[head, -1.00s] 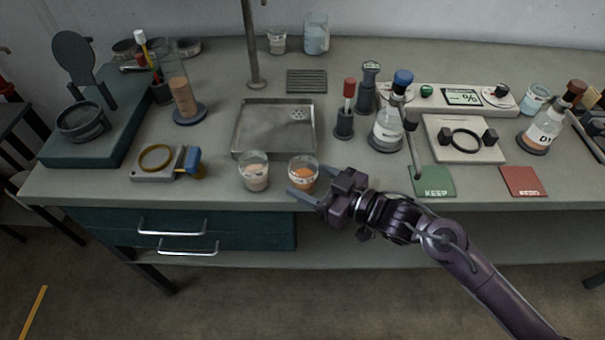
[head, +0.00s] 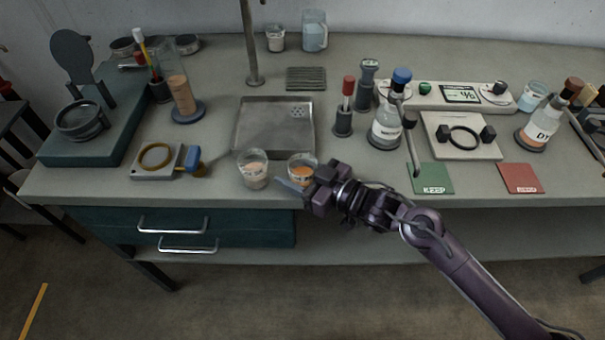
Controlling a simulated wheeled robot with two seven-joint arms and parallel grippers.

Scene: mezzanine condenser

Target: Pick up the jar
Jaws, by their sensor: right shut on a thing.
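A small clear glass jar with orange contents (head: 301,163) is at the front edge of the bench. My right gripper (head: 297,180) is at this jar and shut on it, coming in from the right. One finger crosses low in front of the jar and hides its lower part; the other finger is hard to see. The jar looks upright, and I cannot tell whether it is clear of the bench top. A similar glass jar with pale contents (head: 254,170) stands just to the left, close to the fingertip. My left gripper is not in view.
A metal tray (head: 262,145) lies behind the jars. A brass ring fixture (head: 157,158) is at left. A flask with a blue cap (head: 387,128), a green card (head: 430,178) and a red card (head: 521,178) are at right. Drawers (head: 180,232) are below the bench edge.

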